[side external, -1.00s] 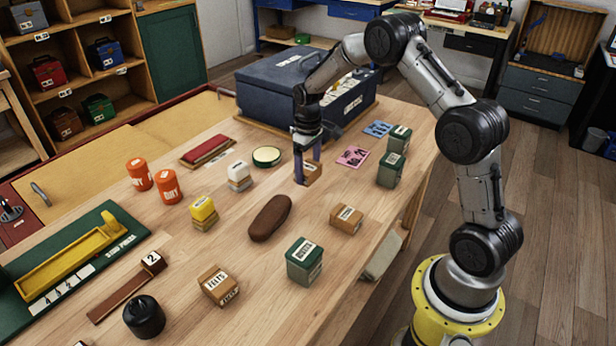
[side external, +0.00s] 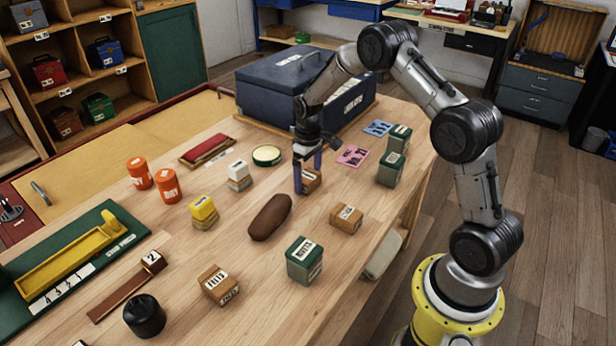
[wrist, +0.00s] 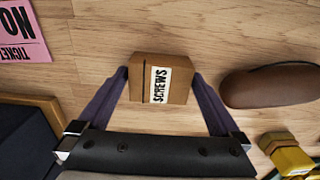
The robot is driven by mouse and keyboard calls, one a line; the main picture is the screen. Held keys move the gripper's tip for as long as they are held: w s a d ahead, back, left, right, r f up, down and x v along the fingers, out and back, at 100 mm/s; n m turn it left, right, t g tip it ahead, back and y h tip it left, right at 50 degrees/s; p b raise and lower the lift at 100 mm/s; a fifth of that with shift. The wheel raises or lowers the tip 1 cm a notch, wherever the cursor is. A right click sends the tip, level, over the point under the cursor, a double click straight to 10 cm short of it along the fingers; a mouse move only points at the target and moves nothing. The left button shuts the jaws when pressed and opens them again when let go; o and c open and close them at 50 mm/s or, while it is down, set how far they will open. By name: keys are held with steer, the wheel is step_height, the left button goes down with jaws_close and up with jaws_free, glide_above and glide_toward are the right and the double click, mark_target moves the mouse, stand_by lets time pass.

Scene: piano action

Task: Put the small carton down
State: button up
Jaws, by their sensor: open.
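The small carton (wrist: 143,86) is a brown box with a white label reading SCREWS. In the wrist view it sits on the wooden table between the fingers of my gripper (wrist: 165,85).
A brown oblong case (side external: 270,217) lies nearby, with another brown carton (side external: 346,218) at right. A pink ticket card (side external: 352,156) and green boxes (side external: 390,168) lie to the right. The blue-grey chest (side external: 285,95) stands behind. Bare table surrounds the carton.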

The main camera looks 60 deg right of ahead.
step_height(320, 180, up, 11)
step_height(320, 180, up, 9)
steer(key=t, duration=0.1)
glide_above(308, 176)
steer(key=s+a, duration=0.4)
steer(key=a, duration=0.1)
steer(key=s+a+r+t, duration=0.2)
steer(key=s+a+r, duration=0.35)
steer(key=s, duration=0.45)
steer(key=s+a+t, duration=0.1)
steer(key=s+a, duration=0.1)
steer(key=s, duration=0.5)
steer(key=s+a+t, duration=0.1)
steer(key=s+a, duration=0.1)
steer(key=s, duration=0.6)
steer(key=shift+a+f+t, duration=0.2)
steer(key=shift+a+t, duration=0.1)
steer(key=shift+a, duration=0.1)
stand_by(2.1)
